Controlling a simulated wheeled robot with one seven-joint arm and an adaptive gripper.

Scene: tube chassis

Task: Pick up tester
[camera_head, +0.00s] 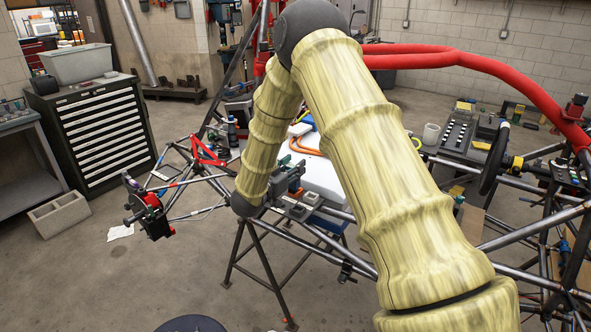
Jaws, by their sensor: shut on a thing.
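My bamboo-patterned arm crosses the middle of the head view and bends down to a dark wrist joint. My gripper (291,184) is the small grey part just right of that joint, over the near edge of the white-topped surface. It is shut on a small dark object with a reddish-brown side, taken as the tester (296,189). Fingers and object are small and partly overlap grey blocks behind and below, so the tester's full shape and any contact with the surface cannot be told.
A white-topped surface (322,174) with orange hose lies behind my arm. Steel chassis tubes (335,259) surround the area, with a red tube (470,62) above right. A steering wheel (494,158) and a tool-covered bench (462,145) stand right. A drawer cabinet (100,125) stands left.

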